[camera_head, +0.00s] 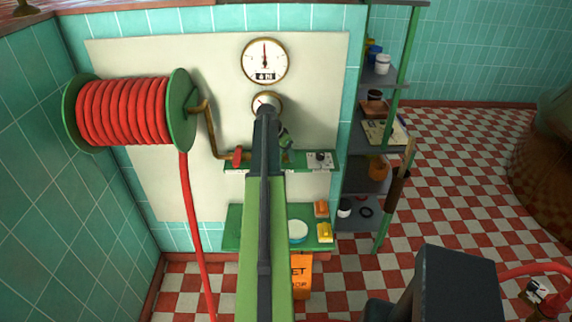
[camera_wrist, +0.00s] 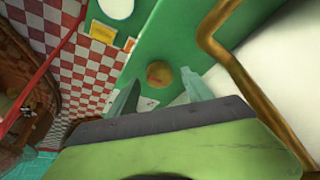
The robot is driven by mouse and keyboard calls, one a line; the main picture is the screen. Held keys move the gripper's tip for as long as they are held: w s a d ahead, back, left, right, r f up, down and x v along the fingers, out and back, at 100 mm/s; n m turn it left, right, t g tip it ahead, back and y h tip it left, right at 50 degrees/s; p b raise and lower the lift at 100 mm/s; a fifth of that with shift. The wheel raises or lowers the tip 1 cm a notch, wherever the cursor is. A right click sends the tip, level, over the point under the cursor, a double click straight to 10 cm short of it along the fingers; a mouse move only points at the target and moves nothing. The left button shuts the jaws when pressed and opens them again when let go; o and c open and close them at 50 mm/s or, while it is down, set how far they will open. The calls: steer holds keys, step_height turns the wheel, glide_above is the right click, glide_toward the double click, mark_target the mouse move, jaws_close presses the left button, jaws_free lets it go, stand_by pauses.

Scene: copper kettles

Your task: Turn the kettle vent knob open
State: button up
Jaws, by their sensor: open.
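A round brass knob (camera_wrist: 160,75) with a red mark on its face shows in the wrist view, against the green shelf; it looks like the vent knob. My gripper (camera_wrist: 160,82) is open, with one pale finger on each side of the knob and visible gaps between. I cannot tell how far the fingertips are from it in depth. In the head view my gripper (camera_head: 284,138) is mostly hidden behind my arm, in front of the wall panel, and the knob is hidden there too. The knob's turn position is unclear.
A brass pipe (camera_head: 211,130) with a red part (camera_head: 238,157) runs left of my arm; the pipe (camera_wrist: 235,65) passes right of my gripper. Gauges (camera_head: 264,62) sit above. A small white-faced box (camera_head: 320,160) stands on the green shelf (camera_head: 234,168). A red hose reel (camera_head: 122,112) is left.

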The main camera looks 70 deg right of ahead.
steer(key=shift+d+f, duration=0.15)
steer(key=shift+f, duration=0.3)
steer(key=shift+r, duration=0.15)
steer(key=shift+c, duration=0.5)
jaws_close()
steer(key=shift+s+n, duration=0.1)
steer(key=shift+n, duration=0.2)
steer(key=n+t, duration=0.2)
steer(key=n, duration=0.3)
steer(key=shift+s, duration=0.15)
steer(key=n+t, duration=0.1)
steer(key=n, duration=0.2)
steer(key=n+t, duration=0.1)
steer(key=n, duration=0.2)
steer(key=shift+s+y, duration=0.15)
steer(key=shift+y, duration=0.15)
steer(key=shift+n+t, duration=0.3)
